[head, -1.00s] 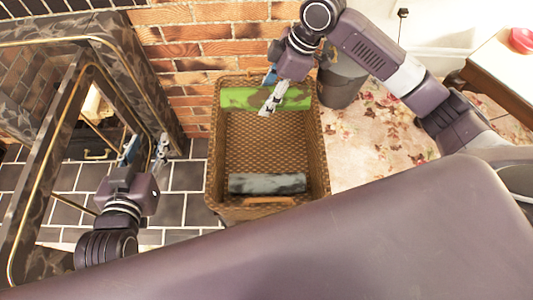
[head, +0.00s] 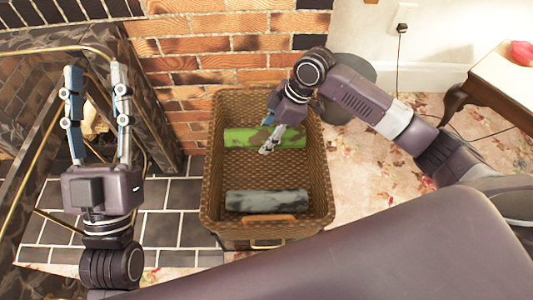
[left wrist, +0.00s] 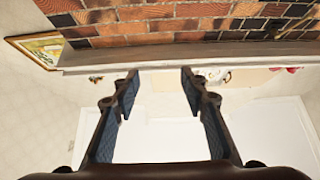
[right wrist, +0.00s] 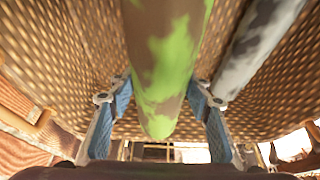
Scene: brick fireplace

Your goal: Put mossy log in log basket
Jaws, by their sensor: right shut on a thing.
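The mossy log (head: 239,137), green with brown patches, is inside the woven log basket (head: 209,180), toward its far end and lying crosswise. My right gripper (head: 270,140) reaches down into the basket and is shut on the log. In the right wrist view the log (right wrist: 168,60) runs between the two fingers (right wrist: 160,95). I cannot tell whether it touches the basket floor. My left gripper (head: 97,75) is raised in front of the fireplace, open and empty; its spread fingers also show in the left wrist view (left wrist: 159,85).
A grey log (head: 267,201) lies at the basket's near end, apart from the mossy log. The dark fireplace frame (head: 40,130) stands at the left, with a brick wall (head: 185,55) behind. A dark bin (head: 350,70) and a white-topped table (head: 505,75) are at the right.

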